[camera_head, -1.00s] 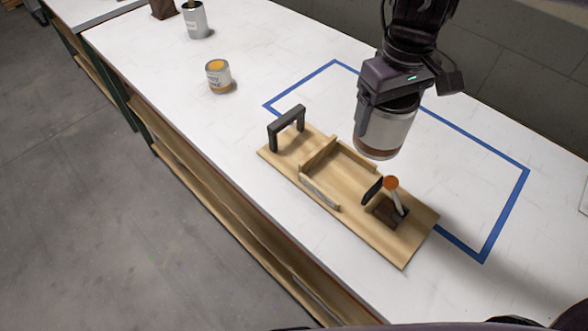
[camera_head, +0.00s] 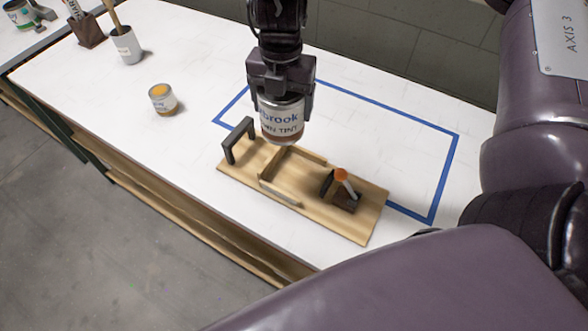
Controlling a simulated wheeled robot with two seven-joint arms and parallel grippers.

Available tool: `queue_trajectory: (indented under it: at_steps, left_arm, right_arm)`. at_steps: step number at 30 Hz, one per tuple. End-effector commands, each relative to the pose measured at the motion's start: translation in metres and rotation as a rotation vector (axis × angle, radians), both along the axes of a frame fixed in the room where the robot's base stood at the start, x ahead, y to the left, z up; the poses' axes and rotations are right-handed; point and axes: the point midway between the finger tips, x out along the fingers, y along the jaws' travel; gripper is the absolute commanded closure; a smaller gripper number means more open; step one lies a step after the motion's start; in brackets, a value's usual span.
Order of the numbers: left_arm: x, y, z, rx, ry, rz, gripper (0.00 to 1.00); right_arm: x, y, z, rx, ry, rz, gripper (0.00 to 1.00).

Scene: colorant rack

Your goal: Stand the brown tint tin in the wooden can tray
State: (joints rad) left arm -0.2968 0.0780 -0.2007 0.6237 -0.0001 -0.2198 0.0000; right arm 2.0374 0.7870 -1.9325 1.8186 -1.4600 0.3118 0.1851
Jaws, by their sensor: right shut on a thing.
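The brown tint tin (camera_head: 281,122) is a silver can with a white label and a brown band near its base. My right gripper (camera_head: 281,100) is shut on it and holds it upright above the far side of the wooden can tray (camera_head: 235,171). The tray is a flat board with a black handle (camera_head: 238,141) at its left end and a low-walled wooden bay (camera_head: 281,194) in its middle. The tin hides part of the tray's far edge. My left gripper is not in view.
A dark holder with an orange-topped tool (camera_head: 341,176) stands on the tray's right part. A blue tape outline (camera_head: 445,180) lies on the white bench. A small yellow-topped tin (camera_head: 162,99) and a white pot (camera_head: 126,47) stand to the left. My own arm covers the lower right.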

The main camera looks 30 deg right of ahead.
Motion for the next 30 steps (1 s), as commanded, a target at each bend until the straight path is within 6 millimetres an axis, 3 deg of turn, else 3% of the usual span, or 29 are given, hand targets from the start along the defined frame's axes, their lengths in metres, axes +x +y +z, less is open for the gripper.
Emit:
queue_trajectory:
  at_steps: [9,15,23,30]
  left_arm:
    - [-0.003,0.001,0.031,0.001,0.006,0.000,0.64]
    - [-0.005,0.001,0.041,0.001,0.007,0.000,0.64]
    - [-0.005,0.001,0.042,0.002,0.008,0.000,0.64]
    - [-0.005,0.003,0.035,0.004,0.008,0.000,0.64]
  right_arm:
    - [0.004,-0.010,0.008,-0.004,-0.004,0.694,0.55]
    - [0.005,-0.015,0.008,-0.008,-0.006,1.015,0.55]
    - [0.004,-0.017,-0.004,-0.008,-0.002,1.164,0.55]
    - [0.003,-0.018,-0.057,-0.005,0.001,1.163,0.55]
